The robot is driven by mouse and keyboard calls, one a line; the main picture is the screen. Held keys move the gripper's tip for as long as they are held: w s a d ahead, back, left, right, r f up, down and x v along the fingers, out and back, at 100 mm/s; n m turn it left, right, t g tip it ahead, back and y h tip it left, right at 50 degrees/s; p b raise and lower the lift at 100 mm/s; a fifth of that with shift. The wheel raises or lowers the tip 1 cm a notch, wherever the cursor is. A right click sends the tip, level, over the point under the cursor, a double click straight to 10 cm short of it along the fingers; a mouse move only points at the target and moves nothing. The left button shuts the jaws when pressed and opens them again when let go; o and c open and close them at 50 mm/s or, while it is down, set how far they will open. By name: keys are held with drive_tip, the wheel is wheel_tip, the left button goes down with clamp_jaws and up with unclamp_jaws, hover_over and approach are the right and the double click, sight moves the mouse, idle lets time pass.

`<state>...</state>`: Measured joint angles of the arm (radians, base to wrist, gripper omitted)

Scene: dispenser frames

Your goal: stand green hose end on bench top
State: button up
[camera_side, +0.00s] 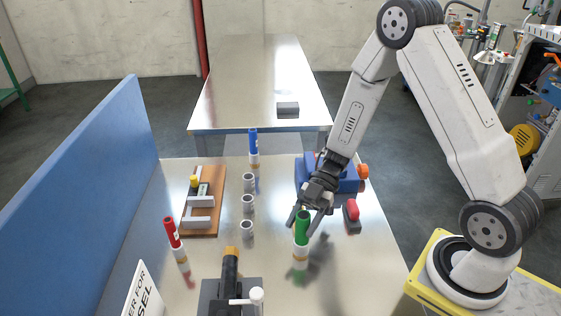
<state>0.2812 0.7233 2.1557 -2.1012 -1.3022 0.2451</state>
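The green hose end (302,228) is upright on the shiny bench top (340,270), right of centre, with its white lower part and orange band down and its reflection close beneath. My gripper (303,219) is just above it, pointing down. Its two fingers are spread on either side of the green upper part, with a small gap showing at the left finger. Contact at the right finger is hard to make out.
A red hose end (171,233) and a blue hose end (253,142) stand on the bench. Several grey cups (247,203) form a row beside a wooden board (208,226). A blue machine (346,183), a red-topped block (352,217) and a black-and-orange device (230,275) stand nearby.

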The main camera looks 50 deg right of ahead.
drive_tip(key=shift+o, duration=1.1)
drive_tip(key=shift+r, duration=0.1)
drive_tip(key=shift+d+r, duration=0.1)
drive_tip(key=shift+d, duration=0.05)
drive_tip(key=v, duration=1.1)
drive_tip(key=shift+d, duration=0.35)
drive_tip(key=shift+r, duration=0.1)
